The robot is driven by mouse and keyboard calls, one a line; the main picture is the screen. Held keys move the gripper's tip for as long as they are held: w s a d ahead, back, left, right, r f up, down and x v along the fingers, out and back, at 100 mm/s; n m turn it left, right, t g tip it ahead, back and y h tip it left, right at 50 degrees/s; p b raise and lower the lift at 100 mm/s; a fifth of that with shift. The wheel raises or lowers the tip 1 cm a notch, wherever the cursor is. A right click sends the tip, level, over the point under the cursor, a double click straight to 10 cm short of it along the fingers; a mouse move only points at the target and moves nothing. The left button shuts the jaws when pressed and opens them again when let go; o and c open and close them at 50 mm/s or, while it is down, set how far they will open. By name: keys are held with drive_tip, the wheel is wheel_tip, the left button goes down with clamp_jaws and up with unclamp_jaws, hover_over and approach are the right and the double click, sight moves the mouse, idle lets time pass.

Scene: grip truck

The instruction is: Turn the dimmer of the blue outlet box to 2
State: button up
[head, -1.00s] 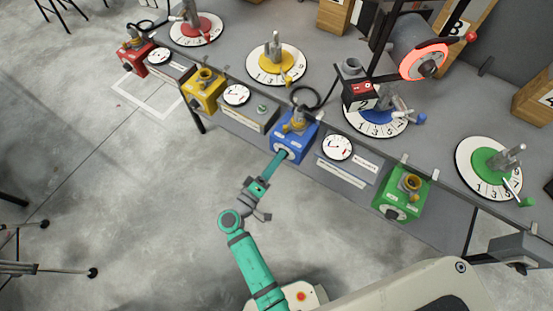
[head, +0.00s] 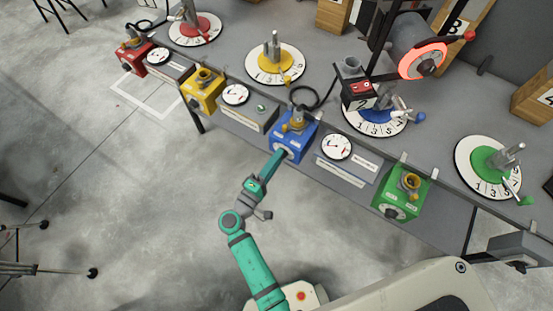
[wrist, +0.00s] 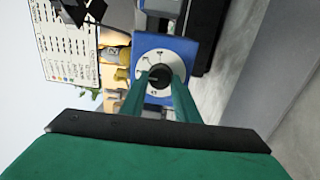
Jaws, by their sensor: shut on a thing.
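The blue outlet box (head: 294,135) is fixed at the front edge of the bench, near the middle of the head view. In the wrist view its blue face (wrist: 178,48) carries a round white dial with a black dimmer knob (wrist: 159,76) at its centre. My gripper (head: 282,155) reaches the front of the box. In the wrist view my gripper (wrist: 160,80) has its two green fingers on either side of the knob, shut on it. The dial's marks are too small to read surely, so I cannot tell the setting.
A yellow box (head: 203,92) and a red box (head: 134,55) stand to the left, and a green box (head: 402,195) to the right, along the same edge. A round gauge (head: 337,147) is beside the blue box. The floor before the bench is clear.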

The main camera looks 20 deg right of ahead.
drive_tip(key=o, duration=1)
drive_tip(key=shift+o, duration=0.2)
drive_tip(key=v, duration=1)
drive_tip(key=shift+s+a, duration=0.25)
drive_tip(key=shift+a, duration=0.1)
